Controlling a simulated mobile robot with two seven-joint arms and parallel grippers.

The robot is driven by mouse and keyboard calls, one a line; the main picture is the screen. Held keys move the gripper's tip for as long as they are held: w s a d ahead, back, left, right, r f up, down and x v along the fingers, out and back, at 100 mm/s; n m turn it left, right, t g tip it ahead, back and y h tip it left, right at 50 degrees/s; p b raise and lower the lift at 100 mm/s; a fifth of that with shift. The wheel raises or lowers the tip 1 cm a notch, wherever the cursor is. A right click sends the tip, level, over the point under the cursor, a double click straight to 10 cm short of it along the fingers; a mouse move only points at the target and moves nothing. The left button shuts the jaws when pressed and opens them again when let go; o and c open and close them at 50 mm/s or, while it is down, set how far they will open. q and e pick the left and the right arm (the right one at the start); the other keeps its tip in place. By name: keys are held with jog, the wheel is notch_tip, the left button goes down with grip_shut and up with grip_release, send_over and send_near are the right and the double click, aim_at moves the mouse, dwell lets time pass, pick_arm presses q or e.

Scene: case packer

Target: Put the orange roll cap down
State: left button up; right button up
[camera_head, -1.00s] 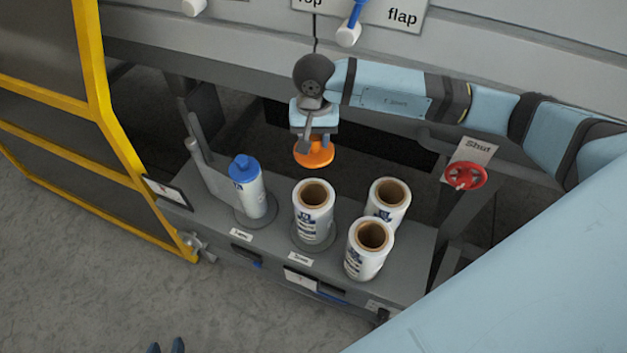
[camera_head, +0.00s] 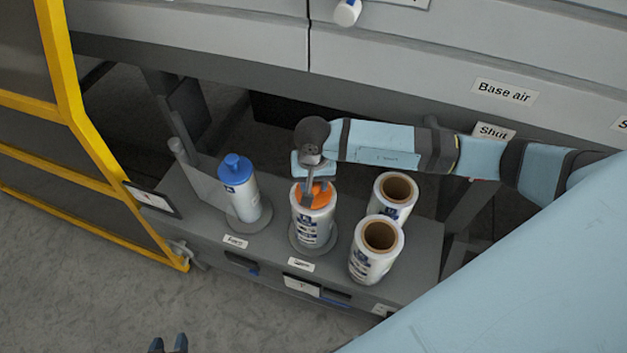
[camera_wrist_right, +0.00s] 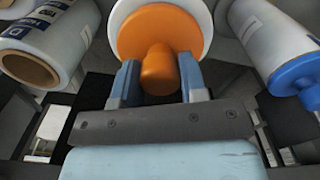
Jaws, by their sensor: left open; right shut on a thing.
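The orange roll cap (camera_head: 322,199) is at the top of the middle white roll (camera_head: 313,226), which stands upright on a round grey base. My right gripper (camera_head: 313,190) is above that roll, shut on the cap's knob. In the right wrist view the orange cap (camera_wrist_right: 160,42) covers the middle of the roll's end, and its knob is between the two fingers of my right gripper (camera_wrist_right: 158,82). Whether the cap is fully seated cannot be told. My left gripper (camera_head: 168,345) shows only its fingertips at the bottom edge, open, far from the cap.
A roll with a blue cap (camera_head: 239,185) stands to the left. Two uncapped rolls (camera_head: 397,193) (camera_head: 377,250) stand close on the right. The grey shelf (camera_head: 210,225) carries them all. A yellow-framed guard (camera_head: 75,115) is at the left, and the machine's panel is behind.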

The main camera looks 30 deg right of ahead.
jog(key=shift+w+f, duration=0.15)
jog(key=o, duration=1)
jog(key=shift+f, duration=0.1)
